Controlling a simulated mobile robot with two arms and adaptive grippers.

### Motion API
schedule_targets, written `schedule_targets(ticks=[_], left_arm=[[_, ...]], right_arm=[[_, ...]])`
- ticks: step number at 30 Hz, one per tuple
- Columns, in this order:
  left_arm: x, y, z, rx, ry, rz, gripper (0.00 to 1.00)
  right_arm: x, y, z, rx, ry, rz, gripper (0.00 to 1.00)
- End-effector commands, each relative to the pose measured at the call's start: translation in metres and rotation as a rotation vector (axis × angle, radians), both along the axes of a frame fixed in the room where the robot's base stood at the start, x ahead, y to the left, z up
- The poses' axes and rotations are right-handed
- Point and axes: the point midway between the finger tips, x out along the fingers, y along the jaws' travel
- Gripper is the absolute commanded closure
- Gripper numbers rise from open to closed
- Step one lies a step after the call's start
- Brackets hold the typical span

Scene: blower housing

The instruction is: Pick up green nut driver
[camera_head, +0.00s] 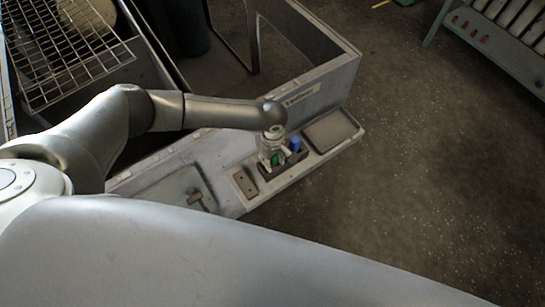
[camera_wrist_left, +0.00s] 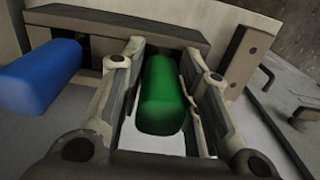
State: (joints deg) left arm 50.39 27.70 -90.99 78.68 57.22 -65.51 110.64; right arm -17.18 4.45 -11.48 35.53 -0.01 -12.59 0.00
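The green nut driver (camera_wrist_left: 162,98) stands in a dark holder (camera_wrist_left: 115,27) and its green handle points toward the left wrist camera. My left gripper (camera_wrist_left: 165,65) is open, with one finger on each side of the green handle; a narrow gap shows beside the fingers. In the head view the left gripper (camera_head: 272,152) is over the holder on the bench ledge, and a bit of the green handle (camera_head: 275,160) shows between its fingers. The driver's shaft is hidden. My right gripper is not in view.
A blue-handled tool (camera_wrist_left: 40,78) stands in the same holder, close beside the left finger; it also shows in the head view (camera_head: 295,144). A grey tray (camera_head: 331,131) lies to the right, a small plate (camera_head: 245,183) to the left. A wire rack (camera_head: 60,50) stands at upper left.

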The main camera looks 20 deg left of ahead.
Motion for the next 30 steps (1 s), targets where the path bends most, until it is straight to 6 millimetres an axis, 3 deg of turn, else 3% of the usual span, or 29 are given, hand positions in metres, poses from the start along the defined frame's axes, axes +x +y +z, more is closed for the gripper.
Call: schedule_targets(ticks=[1, 6, 15, 30], left_arm=[[0.0, 0.0, 0.0, 0.0, 0.0, 0.0, 0.8], [0.0, 0.0, 0.0, 0.0, 0.0, 0.0, 1.0], [0.001, 0.0, 0.006, -0.001, 0.0, 0.0, 1.0], [0.001, 0.0, 0.089, -0.001, -0.002, 0.001, 1.0]], right_arm=[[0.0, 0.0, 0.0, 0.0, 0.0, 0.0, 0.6], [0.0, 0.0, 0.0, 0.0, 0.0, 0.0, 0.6], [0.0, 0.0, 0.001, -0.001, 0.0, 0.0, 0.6], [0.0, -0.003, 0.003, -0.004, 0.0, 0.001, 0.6]])
